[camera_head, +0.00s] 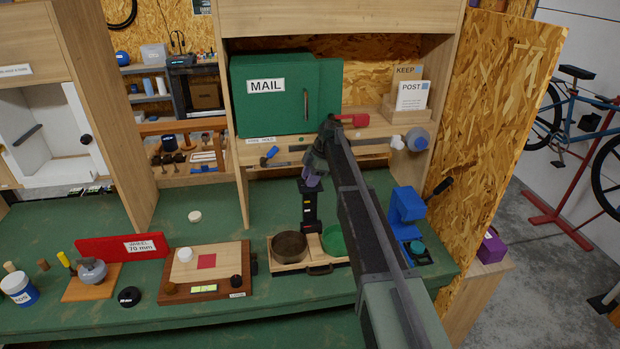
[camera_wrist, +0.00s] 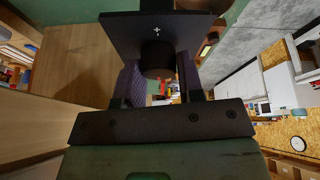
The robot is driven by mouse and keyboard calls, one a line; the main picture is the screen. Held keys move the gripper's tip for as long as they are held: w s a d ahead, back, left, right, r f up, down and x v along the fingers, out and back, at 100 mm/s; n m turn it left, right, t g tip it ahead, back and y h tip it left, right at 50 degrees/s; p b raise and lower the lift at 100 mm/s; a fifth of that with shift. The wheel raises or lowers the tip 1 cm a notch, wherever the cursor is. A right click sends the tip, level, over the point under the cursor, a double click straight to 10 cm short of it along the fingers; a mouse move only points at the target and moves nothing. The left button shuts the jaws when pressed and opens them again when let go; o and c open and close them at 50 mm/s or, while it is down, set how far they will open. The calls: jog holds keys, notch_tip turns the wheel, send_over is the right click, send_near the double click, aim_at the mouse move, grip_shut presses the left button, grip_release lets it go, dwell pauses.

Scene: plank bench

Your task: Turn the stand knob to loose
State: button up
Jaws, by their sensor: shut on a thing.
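The stand (camera_head: 309,212) is a black upright column with small coloured marks, behind a wooden tray with a brown bowl and a green dish. In the wrist view its dark plate (camera_wrist: 150,28) bears a small white cross mark. The stand knob (camera_wrist: 157,58) is a dark round cylinder below that plate, between my two purple-padded fingers. My gripper (camera_wrist: 160,78) is shut on the knob. In the head view my gripper (camera_head: 312,181) is at the top of the stand, and my arm hides part of the area. The knob's turn position cannot be read.
The brown bowl (camera_head: 290,246) and green dish (camera_head: 334,240) stand close in front of the stand. A blue device (camera_head: 407,206) is to the right. A green mail box (camera_head: 275,93) is on the shelf above. A wooden board with a red square (camera_head: 207,261) lies to the left.

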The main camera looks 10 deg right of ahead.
jog(key=shift+w, duration=0.1)
dwell(0.4)
jog(key=o, duration=0.9)
jog(key=p+v, duration=1)
jog(key=shift+r, duration=0.35)
